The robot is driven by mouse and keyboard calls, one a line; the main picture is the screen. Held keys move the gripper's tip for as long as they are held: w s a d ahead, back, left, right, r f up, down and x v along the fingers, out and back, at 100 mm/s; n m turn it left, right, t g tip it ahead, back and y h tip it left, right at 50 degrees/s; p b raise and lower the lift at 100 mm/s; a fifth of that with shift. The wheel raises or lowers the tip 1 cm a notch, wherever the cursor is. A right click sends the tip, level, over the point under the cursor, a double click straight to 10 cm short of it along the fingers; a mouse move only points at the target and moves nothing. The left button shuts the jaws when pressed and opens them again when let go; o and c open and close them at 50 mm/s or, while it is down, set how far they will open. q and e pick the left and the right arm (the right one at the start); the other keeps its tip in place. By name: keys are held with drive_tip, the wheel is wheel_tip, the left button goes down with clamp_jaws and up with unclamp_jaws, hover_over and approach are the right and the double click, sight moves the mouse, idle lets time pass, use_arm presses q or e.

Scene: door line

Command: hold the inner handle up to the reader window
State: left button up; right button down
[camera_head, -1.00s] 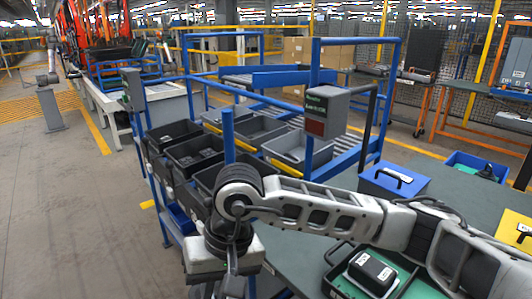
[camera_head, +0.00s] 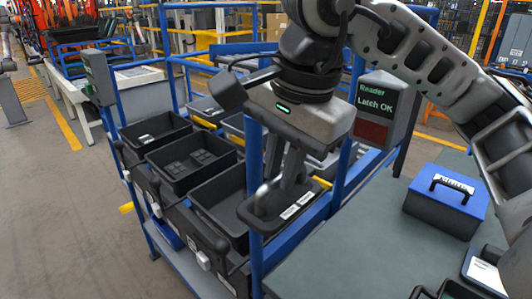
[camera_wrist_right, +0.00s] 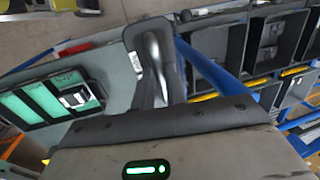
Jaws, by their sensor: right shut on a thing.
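The reader (camera_head: 385,105) is a grey box on a blue post, its screen showing "Reader" and "Latch OK" in green. Its dark red window (camera_head: 371,132) sits below the text. My right gripper (camera_head: 286,178) points down to the left of the reader, shut on the inner handle (camera_head: 272,212). The handle is a dark plate with a silver lever and small white labels. It hangs apart from the window, lower and to its left. The wrist view also shows the inner handle (camera_wrist_right: 133,42) beyond the gripper body. My left gripper is not in view.
Black bins (camera_head: 190,160) stand in rows on the rack at left. A blue upright post (camera_head: 254,180) stands close to the held handle. A blue case (camera_head: 446,202) sits on the grey-green table (camera_head: 370,245), whose front middle is clear.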

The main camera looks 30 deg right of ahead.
drive_tip(key=shift+d+r+m, duration=0.2)
drive_tip(key=shift+d+m, duration=0.1)
drive_tip(key=shift+d, duration=0.25)
drive_tip(key=w+d, duration=0.3)
drive_tip(key=d, duration=0.7)
drive_tip(key=shift+d, duration=0.4)
drive_tip(key=s+a, duration=0.1)
drive_tip(key=a, duration=0.3)
drive_tip(key=s+a, duration=0.1)
drive_tip(key=a, duration=0.2)
drive_tip(key=s+a, duration=0.1)
drive_tip(key=a, duration=0.3)
drive_tip(key=shift+s+a, duration=0.15)
drive_tip(key=shift+a, duration=0.15)
